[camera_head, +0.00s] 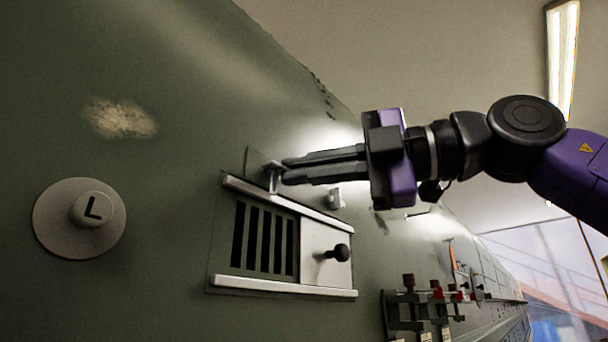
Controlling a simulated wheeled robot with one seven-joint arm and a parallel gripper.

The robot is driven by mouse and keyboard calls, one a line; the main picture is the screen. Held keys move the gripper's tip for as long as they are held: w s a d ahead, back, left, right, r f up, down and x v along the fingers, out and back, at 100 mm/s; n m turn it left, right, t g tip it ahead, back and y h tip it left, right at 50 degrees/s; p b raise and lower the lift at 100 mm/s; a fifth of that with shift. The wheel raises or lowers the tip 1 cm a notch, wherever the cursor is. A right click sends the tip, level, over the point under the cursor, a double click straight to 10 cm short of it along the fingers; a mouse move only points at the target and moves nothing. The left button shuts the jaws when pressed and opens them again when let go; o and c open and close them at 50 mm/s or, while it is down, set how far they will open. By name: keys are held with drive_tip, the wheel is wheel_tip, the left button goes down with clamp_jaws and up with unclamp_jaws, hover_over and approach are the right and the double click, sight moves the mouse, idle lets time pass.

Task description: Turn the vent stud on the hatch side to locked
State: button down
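My gripper (284,171) reaches in from the right, its two dark fingers pointing left along the green fuselage wall. The fingertips are at a small pale stud (273,182) with a T-shaped head, just above the louvred vent (264,240). The fingers lie close together with a narrow gap. I cannot tell whether they grip the stud or only overlap it in view. A second pale stud (334,198) is to the right, below the fingers, clear of the tips. I cannot read either stud's setting or tell which is on the hatch side.
A round disc (62,219) marked "L" is at left. A rack with red and dark knobs (428,305) is at lower right.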

idle(0.5)
drive_tip(key=c, duration=1.6)
unclamp_jaws()
drive_tip(key=shift+d, duration=0.1)
drive_tip(key=b+v, duration=0.1)
drive_tip(key=v, duration=0.6)
drive_tip(key=shift+s+d+f+b, duration=0.1)
drive_tip(key=shift+d+b, duration=0.2)
drive_tip(key=shift+b, duration=0.05)
